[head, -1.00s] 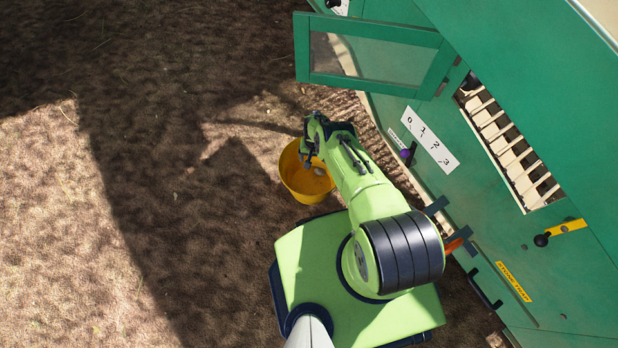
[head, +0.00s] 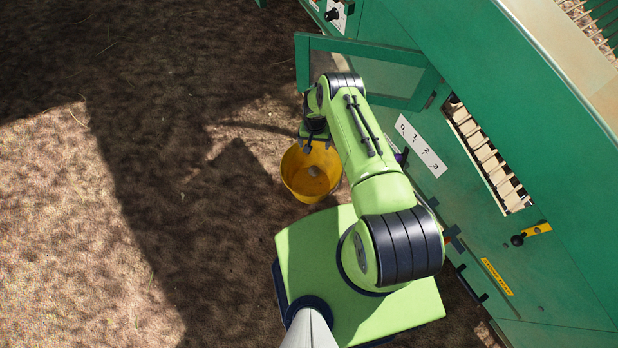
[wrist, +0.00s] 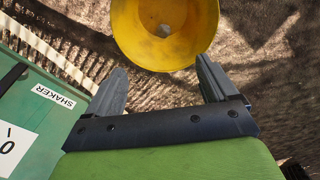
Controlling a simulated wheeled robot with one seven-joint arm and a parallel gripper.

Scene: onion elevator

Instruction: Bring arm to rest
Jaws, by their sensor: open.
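My gripper (wrist: 165,90) is open and empty; its two grey fingers stand wide apart in the wrist view. In the head view my gripper (head: 310,142) hangs at the end of my green arm, over the far rim of the yellow bucket. The yellow bucket (head: 298,182) stands on the soil left of the green machine. A small pale thing lies on its bottom. In the wrist view the bucket (wrist: 130,30) is beyond the fingertips, apart from them.
The green machine (head: 480,90) fills the right side. Its framed door (head: 385,75) stands open beside my arm. A 0-to-3 scale plate (head: 421,146) and a yellow lever (head: 537,229) are on its side. Bare soil (head: 80,220) at the left is free.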

